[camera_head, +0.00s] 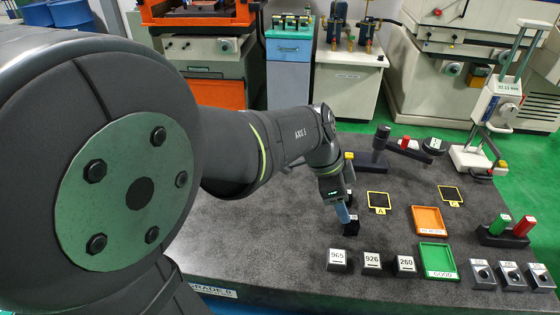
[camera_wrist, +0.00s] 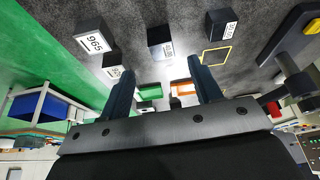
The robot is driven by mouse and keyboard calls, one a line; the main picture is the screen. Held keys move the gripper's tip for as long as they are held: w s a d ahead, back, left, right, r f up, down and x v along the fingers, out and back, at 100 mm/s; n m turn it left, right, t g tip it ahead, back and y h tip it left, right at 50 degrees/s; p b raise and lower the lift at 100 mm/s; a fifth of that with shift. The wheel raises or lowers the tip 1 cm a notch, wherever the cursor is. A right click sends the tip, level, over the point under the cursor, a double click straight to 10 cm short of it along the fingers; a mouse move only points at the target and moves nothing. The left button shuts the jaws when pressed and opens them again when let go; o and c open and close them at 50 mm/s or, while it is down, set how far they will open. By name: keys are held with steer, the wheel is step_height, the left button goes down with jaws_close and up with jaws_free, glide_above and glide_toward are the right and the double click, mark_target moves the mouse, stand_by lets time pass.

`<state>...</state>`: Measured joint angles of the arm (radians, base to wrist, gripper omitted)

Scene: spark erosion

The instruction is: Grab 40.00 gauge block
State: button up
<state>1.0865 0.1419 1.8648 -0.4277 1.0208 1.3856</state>
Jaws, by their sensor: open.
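My gripper (camera_head: 347,216) hangs over the dark table, left of the yellow-edged mat A; its two fingers also show in the wrist view (camera_wrist: 160,76), spread apart with nothing between them. In the wrist view a dark block with a white label (camera_wrist: 160,42) lies ahead of the fingers, and a second one (camera_wrist: 223,30) lies to its right. Their labels are too small to read, so I cannot tell which is the 40.00 gauge block. In the head view a dark block (camera_head: 351,229) shows just beside the fingertips, partly hidden by them.
Blocks marked 965 (camera_head: 337,261), 926 (camera_head: 372,262) and 260 (camera_head: 404,265) stand along the front. A green tray (camera_head: 437,244) and an orange tray (camera_head: 428,208) lie to the right. A dark stand (camera_head: 372,165) is behind the gripper. A height gauge (camera_head: 490,110) stands at back right.

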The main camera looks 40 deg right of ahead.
mark_target(352, 220)
steer(key=x, duration=0.8)
steer(key=shift+s+d+f, duration=0.1)
steer(key=shift+d+f, duration=0.05)
steer(key=shift+d, duration=0.15)
steer(key=shift+c, duration=0.5)
jaws_close()
